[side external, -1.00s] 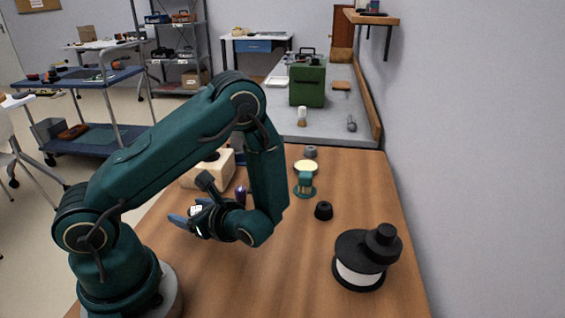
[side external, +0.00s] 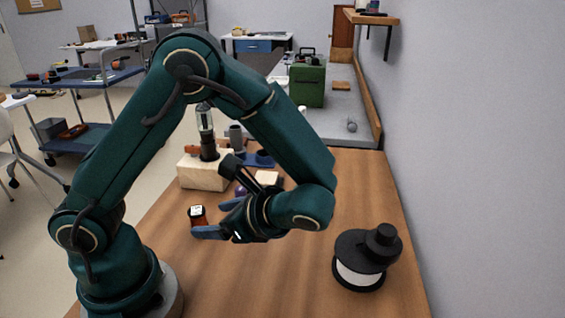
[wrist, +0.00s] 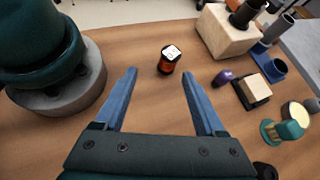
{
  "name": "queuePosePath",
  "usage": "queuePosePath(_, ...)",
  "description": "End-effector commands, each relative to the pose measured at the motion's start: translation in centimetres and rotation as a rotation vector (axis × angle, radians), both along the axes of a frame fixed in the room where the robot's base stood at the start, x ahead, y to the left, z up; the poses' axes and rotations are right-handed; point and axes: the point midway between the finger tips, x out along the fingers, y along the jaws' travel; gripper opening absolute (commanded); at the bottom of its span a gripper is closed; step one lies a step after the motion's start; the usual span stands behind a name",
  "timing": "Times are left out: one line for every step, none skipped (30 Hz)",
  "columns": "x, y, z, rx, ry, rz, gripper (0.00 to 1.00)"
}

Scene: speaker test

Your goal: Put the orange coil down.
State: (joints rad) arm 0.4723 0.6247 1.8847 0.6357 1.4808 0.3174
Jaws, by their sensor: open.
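The orange coil (side external: 198,219) is a small dark and orange cylinder with a white label on top. It stands upright on the wooden table and also shows in the wrist view (wrist: 168,65). My gripper (side external: 214,218) has blue fingers, spread wide and empty. In the wrist view the fingertips (wrist: 159,74) are well apart, and the coil stands just beyond them, apart from both fingers.
A pale wooden block (side external: 203,175) holding a dark tool stands behind the coil. A purple object (wrist: 222,78), a small block on a dark base (wrist: 252,91) and a teal stand (wrist: 283,130) are to the right. A black and white spool (side external: 360,274) stands at the front right.

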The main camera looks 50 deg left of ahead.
Motion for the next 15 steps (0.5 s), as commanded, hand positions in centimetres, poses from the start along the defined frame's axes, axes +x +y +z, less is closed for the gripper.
queuePosePath(-0.3,-0.1,0.6,-0.063,-0.069,0.059,0.72)
queuePosePath(-0.5,-0.3,0.8,-0.1,-0.107,0.092,0.72)
queuePosePath(-0.8,-0.6,1.1,-0.148,-0.161,0.138,0.72)
queuePosePath(-1.0,-0.8,1.4,-0.184,-0.201,0.174,0.72)
queuePosePath(-1.2,-1.0,1.6,-0.219,-0.241,0.205,0.72)
queuePosePath(-1.4,-1.3,1.9,-0.265,-0.296,0.252,0.72)
queuePosePath(-1.5,-1.6,2.2,-0.3,-0.335,0.285,0.72)
queuePosePath(-1.6,-1.8,2.4,-0.334,-0.378,0.318,0.72)
queuePosePath(-1.7,-2.1,2.7,-0.379,-0.435,0.363,0.72)
queuePosePath(-1.8,-2.4,3.0,-0.412,-0.477,0.394,0.72)
queuePosePath(-1.9,-2.7,3.2,-0.444,-0.521,0.429,0.72)
queuePosePath(-1.9,-3.0,3.6,-0.488,-0.578,0.471,0.72)
queuePosePath(-1.9,-3.3,3.9,-0.522,-0.623,0.503,0.72)
queuePosePath(-1.9,-3.5,4.2,-0.553,-0.668,0.536,0.72)
queuePosePath(-1.9,-3.9,4.6,-0.595,-0.727,0.576,0.72)
